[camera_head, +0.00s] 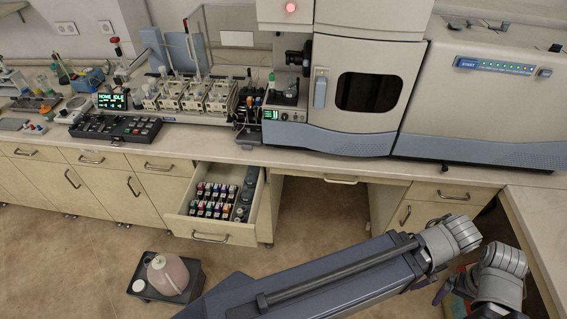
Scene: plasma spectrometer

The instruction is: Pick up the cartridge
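Several small cartridges (212,199) with coloured tops stand in rows in an open drawer (222,229) below the bench. Which single one the task means cannot be told.
Dark round-topped items (242,205) line the drawer's right side. A pink-filled jug (167,273) stands on a dark tray on the floor before it. The bench (205,144) carries a control panel (115,128) and a large instrument (345,135). Floor left of the jug is clear.

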